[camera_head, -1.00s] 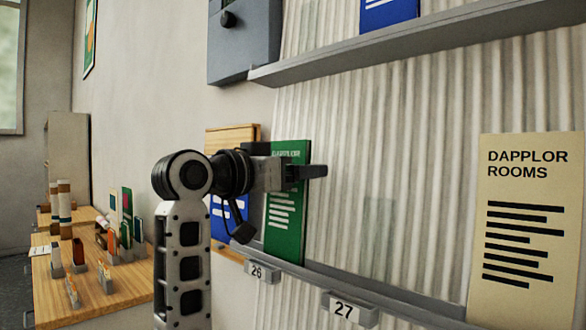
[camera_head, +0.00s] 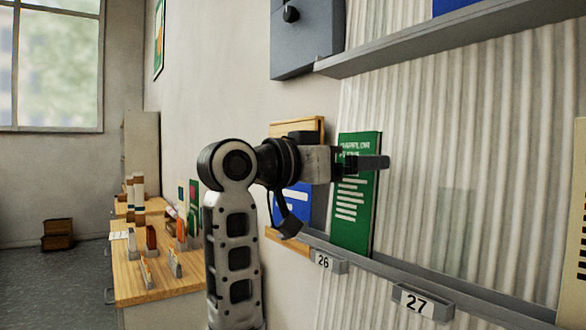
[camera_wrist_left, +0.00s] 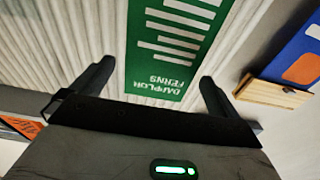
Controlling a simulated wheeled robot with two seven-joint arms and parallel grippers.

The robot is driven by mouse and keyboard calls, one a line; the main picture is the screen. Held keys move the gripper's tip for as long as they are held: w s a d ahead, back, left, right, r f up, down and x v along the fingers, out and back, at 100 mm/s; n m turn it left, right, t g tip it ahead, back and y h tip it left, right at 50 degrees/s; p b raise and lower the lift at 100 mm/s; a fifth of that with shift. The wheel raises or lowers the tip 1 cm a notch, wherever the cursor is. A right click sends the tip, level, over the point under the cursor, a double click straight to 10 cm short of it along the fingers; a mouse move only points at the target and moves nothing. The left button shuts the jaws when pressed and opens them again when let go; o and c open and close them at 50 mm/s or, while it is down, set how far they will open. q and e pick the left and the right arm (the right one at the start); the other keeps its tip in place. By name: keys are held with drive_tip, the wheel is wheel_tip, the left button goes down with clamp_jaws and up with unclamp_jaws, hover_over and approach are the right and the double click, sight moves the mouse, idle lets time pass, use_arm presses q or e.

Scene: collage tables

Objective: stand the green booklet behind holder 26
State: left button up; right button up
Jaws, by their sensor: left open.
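The green booklet (camera_head: 352,215) stands nearly upright on the grey ledge against the ribbed panel, its lower edge just above and right of the label of holder 26 (camera_head: 324,262). I cannot tell exactly how its bottom sits in the holder. My left gripper (camera_head: 378,163) is open at the booklet's upper part. In the left wrist view the booklet (camera_wrist_left: 175,45) lies between the spread fingers of the left gripper (camera_wrist_left: 155,80), with a gap on both sides. My right gripper is not in view.
Holder 27 (camera_head: 420,302) is further right on the ledge, with bare panel above it. A blue booklet (camera_head: 297,205) and a wooden board (camera_head: 297,127) are left of the green booklet. A grey shelf (camera_head: 430,48) runs above. A wooden table (camera_head: 150,282) with small holders stands at left.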

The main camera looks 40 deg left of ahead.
use_arm(q)
drive_tip(key=b+v, duration=0.2)
drive_tip(key=v, duration=1)
drive_tip(key=shift+s, duration=0.1)
